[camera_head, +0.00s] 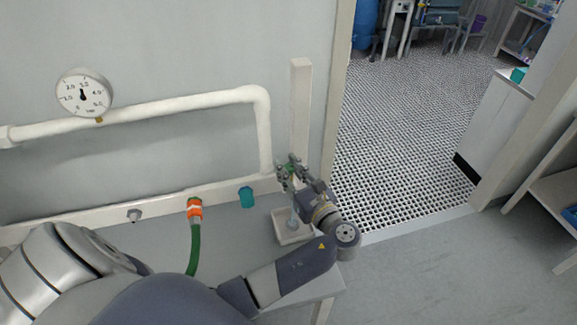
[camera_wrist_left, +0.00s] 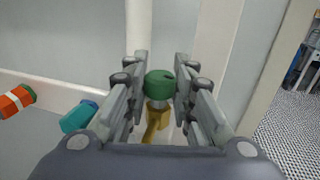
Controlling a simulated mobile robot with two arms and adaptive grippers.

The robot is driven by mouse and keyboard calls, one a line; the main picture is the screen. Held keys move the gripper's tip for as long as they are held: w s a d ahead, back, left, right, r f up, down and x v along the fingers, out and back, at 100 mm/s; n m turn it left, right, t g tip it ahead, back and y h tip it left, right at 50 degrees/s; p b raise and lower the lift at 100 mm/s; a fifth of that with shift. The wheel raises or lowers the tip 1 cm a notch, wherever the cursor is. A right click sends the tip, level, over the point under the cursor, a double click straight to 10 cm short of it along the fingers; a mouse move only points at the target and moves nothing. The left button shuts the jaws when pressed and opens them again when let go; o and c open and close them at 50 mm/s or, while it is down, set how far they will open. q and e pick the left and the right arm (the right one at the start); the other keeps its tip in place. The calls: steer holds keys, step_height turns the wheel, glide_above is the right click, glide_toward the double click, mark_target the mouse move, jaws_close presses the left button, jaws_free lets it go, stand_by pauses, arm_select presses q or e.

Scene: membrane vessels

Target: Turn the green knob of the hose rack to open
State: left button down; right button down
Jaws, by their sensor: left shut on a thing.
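The green knob (camera_wrist_left: 160,84) sits between the two fingers of my left gripper (camera_wrist_left: 161,88) in the left wrist view. A yellow metal part (camera_wrist_left: 156,118) shows just below it. In the head view my left gripper (camera_head: 291,172) is at the white upright post (camera_head: 300,105), with a bit of green showing at the fingers. The gripper is shut on the green knob. The knob's open or closed marking cannot be read. My right gripper is not in view.
A green hose (camera_head: 194,250) with an orange connector (camera_head: 195,209) and a teal fitting (camera_head: 246,197) are left of the gripper. A white tray (camera_head: 281,239) is below it. A white pipe (camera_head: 180,107) and round gauge (camera_head: 84,94) are on the wall. A doorway opens at right.

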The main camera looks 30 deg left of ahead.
arm_select(q)
steer(key=n+g+y, duration=0.1)
steer(key=n+g, duration=0.1)
steer(key=g, duration=0.1)
steer(key=shift+w+d, duration=0.1)
steer(key=shift+w, duration=0.05)
steer(key=n+g+b, duration=0.1)
steer(key=g, duration=0.1)
steer(key=shift+n+g+y, duration=0.3)
steer(key=shift+n+y, duration=0.1)
steer(key=n+g+b, duration=0.1)
steer(key=n+g, duration=0.1)
steer(key=g, duration=0.1)
steer(key=shift+g, duration=0.4)
steer(key=shift+n+g+b, duration=1)
steer(key=shift+n+g, duration=0.3)
steer(key=shift+g, duration=0.4)
steer(key=shift+r+g+h, duration=0.1)
steer(key=shift+g+h, duration=0.2)
steer(key=c, duration=1.3)
jaws_free()
steer(key=shift+c, duration=0.2)
